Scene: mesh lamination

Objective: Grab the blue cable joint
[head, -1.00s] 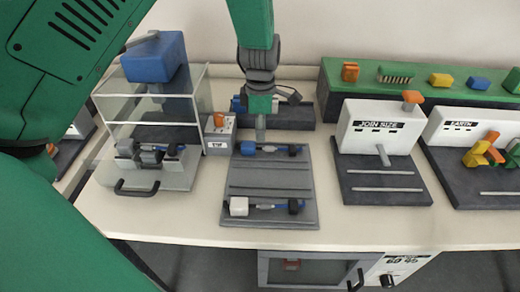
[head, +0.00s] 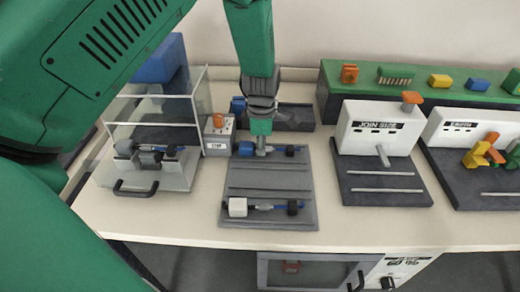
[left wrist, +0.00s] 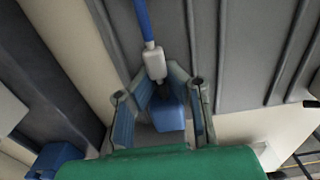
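The blue cable joint (head: 247,148) sits at the left end of a cable on the back part of the grey tray (head: 270,178). In the left wrist view the blue block (left wrist: 167,113) has a white connector (left wrist: 154,63) and a blue cable (left wrist: 143,22) beyond it. My left gripper (head: 261,149) points down over this cable end. In the left wrist view its two fingers (left wrist: 162,103) are spread, one on each side of the blue block, with gaps visible. My right gripper is not in view.
A second cable with a white joint (head: 238,207) lies along the tray's front. A box with an orange button (head: 218,135) stands close on the left. A glass-sided case (head: 150,110) is farther left. The join size machine (head: 378,130) stands to the right.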

